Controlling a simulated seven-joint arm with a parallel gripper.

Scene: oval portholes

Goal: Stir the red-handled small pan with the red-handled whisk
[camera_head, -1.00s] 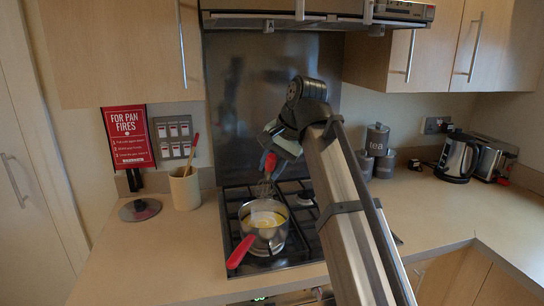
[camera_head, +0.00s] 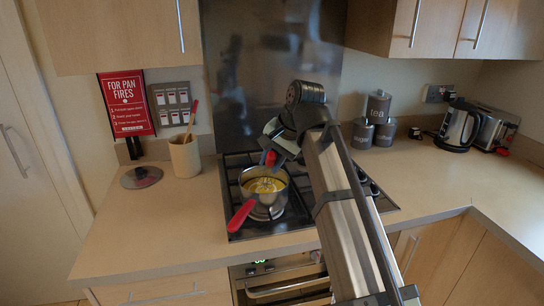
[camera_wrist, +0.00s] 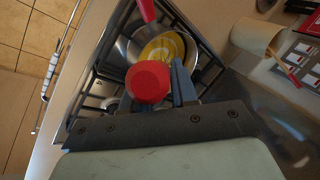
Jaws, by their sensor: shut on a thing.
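The small steel pan (camera_head: 271,201) stands on the hob with yellow content in it. Its red handle (camera_head: 240,216) points to the front left. My gripper (camera_head: 271,157) is above the pan, shut on the red handle of the whisk (camera_head: 265,160). The whisk's wires reach down inside the pan's rim, among the yellow content; how deep they go is hard to tell. In the wrist view, the round red end of the whisk handle (camera_wrist: 148,82) is between the fingers (camera_wrist: 165,88) and covers part of the pan (camera_wrist: 125,47).
The black hob (camera_head: 232,165) lies under the pan. A utensil pot (camera_head: 185,158) with a wooden-handled tool and a lid (camera_head: 141,178) stand to the left. Grey canisters (camera_head: 362,135), a kettle (camera_head: 458,128) and a toaster (camera_head: 493,130) are at the right. The front-left counter is clear.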

